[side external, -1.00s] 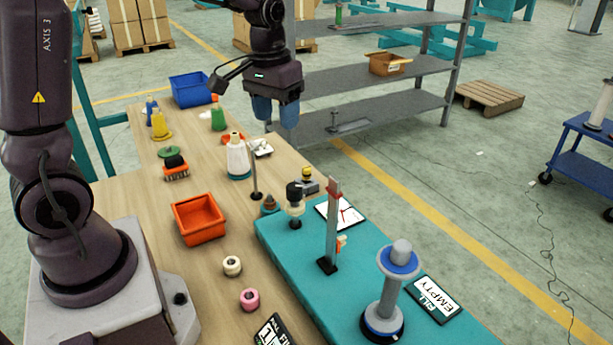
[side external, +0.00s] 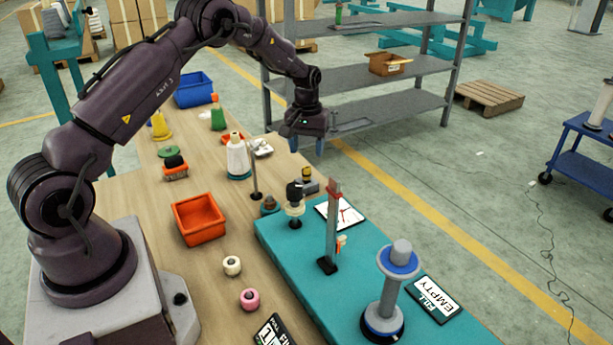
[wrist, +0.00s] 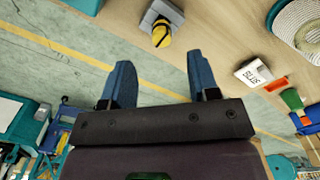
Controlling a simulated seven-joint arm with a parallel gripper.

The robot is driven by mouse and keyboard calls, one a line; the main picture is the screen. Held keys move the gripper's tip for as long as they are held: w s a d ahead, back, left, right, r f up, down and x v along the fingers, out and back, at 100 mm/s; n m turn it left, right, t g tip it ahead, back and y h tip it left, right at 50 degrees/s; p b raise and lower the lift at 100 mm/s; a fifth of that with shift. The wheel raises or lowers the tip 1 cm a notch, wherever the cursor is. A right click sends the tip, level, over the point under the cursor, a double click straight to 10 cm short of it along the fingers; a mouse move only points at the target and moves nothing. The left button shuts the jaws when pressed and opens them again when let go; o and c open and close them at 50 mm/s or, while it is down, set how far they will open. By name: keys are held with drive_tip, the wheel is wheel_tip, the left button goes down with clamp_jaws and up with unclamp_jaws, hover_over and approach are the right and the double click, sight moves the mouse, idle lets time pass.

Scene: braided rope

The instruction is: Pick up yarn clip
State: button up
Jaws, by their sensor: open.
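I cannot tell for sure which piece is the yarn clip. A small yellow and black piece on a grey base (side external: 307,178) stands at the far end of the teal mat in the side external view. It also shows at the top of the wrist view (wrist: 161,33), ahead of the fingertips. A small orange and white piece (side external: 341,243) sits beside the red-topped post (side external: 332,225). My gripper (side external: 306,146) is above the far right table edge, with its blue fingers spread and empty. In the wrist view the gap between the fingers (wrist: 159,62) shows only floor and table edge.
A white yarn cone (side external: 237,158) and a small white labelled box (side external: 262,148) stand left of my gripper. An orange bin (side external: 198,218) is on the table. A black-topped spool (side external: 295,198) and blue-ringed spindle (side external: 385,295) stand on the teal mat (side external: 290,250). The grey shelf is behind.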

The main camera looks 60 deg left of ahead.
sight(306, 167)
drive_tip(key=shift+a+f, duration=0.1)
drive_tip(key=shift+f, duration=3.5)
drive_tip(key=c, duration=1)
